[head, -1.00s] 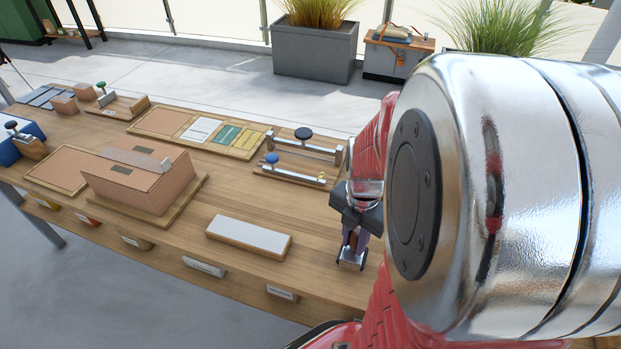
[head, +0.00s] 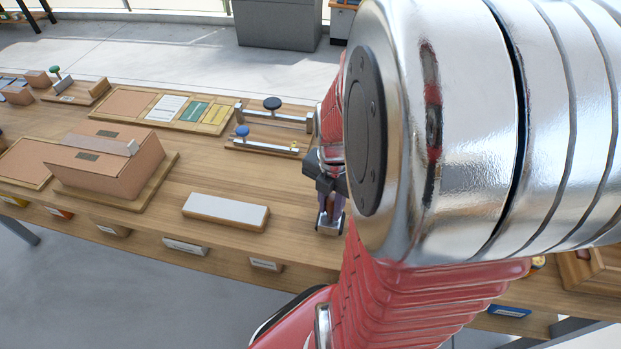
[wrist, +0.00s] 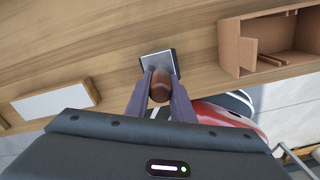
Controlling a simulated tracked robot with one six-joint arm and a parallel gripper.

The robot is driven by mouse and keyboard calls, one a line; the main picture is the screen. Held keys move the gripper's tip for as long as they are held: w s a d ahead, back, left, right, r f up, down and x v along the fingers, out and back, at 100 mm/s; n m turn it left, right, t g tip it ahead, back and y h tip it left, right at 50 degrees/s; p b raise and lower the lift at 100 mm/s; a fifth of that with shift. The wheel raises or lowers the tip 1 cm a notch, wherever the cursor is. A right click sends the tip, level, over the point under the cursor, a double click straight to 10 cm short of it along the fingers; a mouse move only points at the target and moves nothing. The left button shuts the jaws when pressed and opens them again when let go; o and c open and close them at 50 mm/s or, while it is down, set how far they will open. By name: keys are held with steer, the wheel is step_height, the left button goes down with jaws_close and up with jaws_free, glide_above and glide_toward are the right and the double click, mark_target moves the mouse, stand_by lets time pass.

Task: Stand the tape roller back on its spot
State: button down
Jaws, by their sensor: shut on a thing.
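My gripper (wrist: 160,100) is shut on the brown handle (wrist: 160,86) of the tape roller. The roller's grey squarish metal head (wrist: 158,62) shows beyond the fingertips in the wrist view. In the head view the tape roller (head: 330,224) hangs below my gripper (head: 328,200), close over or on the bench top, right of a white-topped block (head: 226,208). I cannot tell whether it touches the wood. My arm hides much of the bench to the right. I cannot make out a marked spot for the roller.
A cardboard box (head: 118,160) stands on a board at left. A clamp frame (head: 268,138) with dark and blue knobs and a tray of coloured cards (head: 175,110) lie at the back. An open brown box (wrist: 248,50) is at right in the wrist view. Bare wood surrounds the roller.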

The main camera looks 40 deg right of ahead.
steer(key=shift+f, duration=0.85)
stand_by(0.4)
steer(key=c, duration=1.5)
jaws_free()
steer(key=shift+o, duration=0.2)
steer(key=shift+r, duration=4)
